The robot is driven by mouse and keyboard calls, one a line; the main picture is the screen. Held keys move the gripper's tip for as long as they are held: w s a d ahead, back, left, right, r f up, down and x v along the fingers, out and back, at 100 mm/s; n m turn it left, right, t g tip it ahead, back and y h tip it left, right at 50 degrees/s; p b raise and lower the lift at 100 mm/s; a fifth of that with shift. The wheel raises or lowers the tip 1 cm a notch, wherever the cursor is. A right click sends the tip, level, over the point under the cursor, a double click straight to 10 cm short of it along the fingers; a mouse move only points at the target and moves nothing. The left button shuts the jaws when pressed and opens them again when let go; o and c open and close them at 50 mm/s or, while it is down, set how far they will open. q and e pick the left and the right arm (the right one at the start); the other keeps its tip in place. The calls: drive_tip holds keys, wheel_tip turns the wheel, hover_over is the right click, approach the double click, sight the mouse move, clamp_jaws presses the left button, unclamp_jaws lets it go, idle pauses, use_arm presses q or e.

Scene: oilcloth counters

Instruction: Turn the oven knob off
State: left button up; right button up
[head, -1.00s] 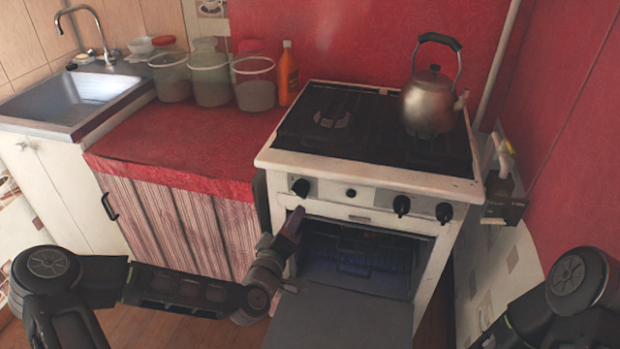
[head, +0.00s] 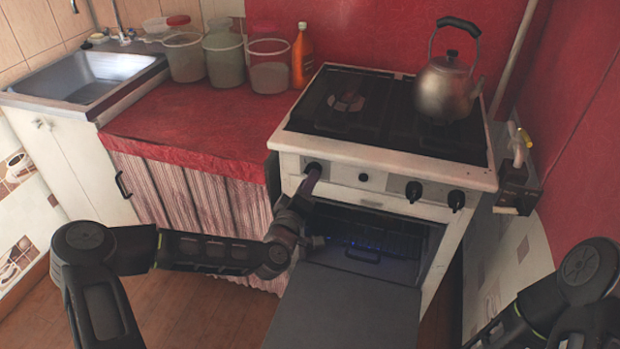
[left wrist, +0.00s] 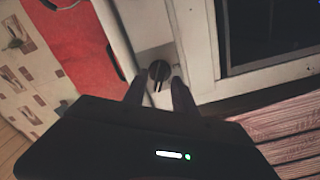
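The white oven (head: 330,150) has a row of black knobs on its front panel. The leftmost knob (head: 314,167) is right at the tip of my left gripper (head: 311,182), which partly covers it. In the left wrist view this knob (left wrist: 159,71) sits on a grey plate, with a pale mark on it. The two fingertips of my left gripper (left wrist: 157,86) are spread apart, one on each side of the knob's lower part. I cannot tell whether they touch it. Other knobs (head: 413,191) are to the right, clear of me. My right gripper is out of view.
The oven door (head: 345,305) hangs open below the panel, and small blue glows show inside. A metal kettle (head: 446,88) stands on the hob. A red-covered counter (head: 190,125) with jars and an orange bottle (head: 302,55) is left of the oven.

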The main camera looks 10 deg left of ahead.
use_arm(q)
drive_tip(key=shift+w+d, duration=0.1)
drive_tip(key=shift+w, duration=0.85)
drive_tip(key=shift+c, duration=0.4)
clamp_jaws()
